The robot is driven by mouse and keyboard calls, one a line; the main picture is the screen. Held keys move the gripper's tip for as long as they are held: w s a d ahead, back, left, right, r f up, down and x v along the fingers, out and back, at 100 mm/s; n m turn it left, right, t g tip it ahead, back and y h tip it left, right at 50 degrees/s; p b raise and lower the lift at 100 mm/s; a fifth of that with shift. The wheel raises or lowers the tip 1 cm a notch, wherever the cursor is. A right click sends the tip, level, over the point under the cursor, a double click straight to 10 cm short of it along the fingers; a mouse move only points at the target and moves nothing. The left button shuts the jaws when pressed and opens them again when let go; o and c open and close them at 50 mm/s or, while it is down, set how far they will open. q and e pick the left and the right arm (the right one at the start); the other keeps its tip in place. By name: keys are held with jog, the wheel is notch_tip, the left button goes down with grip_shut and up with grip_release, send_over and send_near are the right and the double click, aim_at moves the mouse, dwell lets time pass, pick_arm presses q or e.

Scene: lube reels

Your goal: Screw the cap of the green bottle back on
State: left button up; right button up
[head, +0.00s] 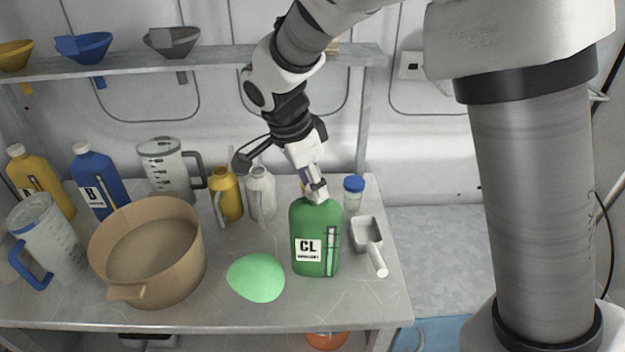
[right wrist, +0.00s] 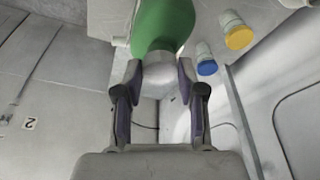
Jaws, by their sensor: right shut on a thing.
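The green bottle (head: 318,238) with a "CL" label stands upright on the table, right of its middle. My right gripper (head: 317,194) points down at the bottle's top. In the right wrist view, the gripper's fingers are shut on a whitish cap (right wrist: 159,71), which is in line with the end of the green bottle (right wrist: 163,25). I cannot tell how the cap's thread sits on the neck. My left gripper is not in view.
A green mound (head: 256,277) lies front left of the bottle, and a scoop (head: 367,235) lies to its right. A blue-lidded jar (head: 353,193) stands behind. A tan pot (head: 148,250), a yellow bottle (head: 226,195) and a white bottle (head: 261,192) stand left.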

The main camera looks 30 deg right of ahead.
jog(key=m+g+p, duration=0.1)
jog(key=m, duration=0.2)
jog(key=shift+w+r, duration=0.1)
jog(key=shift+r, duration=0.05)
jog(key=shift+m, duration=0.8)
jog(key=shift+d+f+y, duration=0.1)
jog(key=shift+f+y, duration=0.1)
jog(key=shift+y, duration=0.1)
jog(key=shift+r+m+g+p, duration=0.25)
jog(key=shift+m+p, duration=0.4)
jog(key=shift+m, duration=0.35)
jog(key=shift+w+m+g+y+p, duration=0.1)
jog(key=shift+m+g+y+p, duration=0.25)
jog(key=shift+m, duration=0.45)
jog(key=shift+w+f+m, duration=0.1)
jog(key=shift+m, duration=0.5)
jog(key=shift+d+f+m, duration=0.1)
jog(key=shift+f+m, duration=0.1)
jog(key=shift+m, duration=0.2)
jog(key=o, duration=1.1)
jog(key=shift+o, duration=0.2)
jog(key=shift+r, duration=0.15)
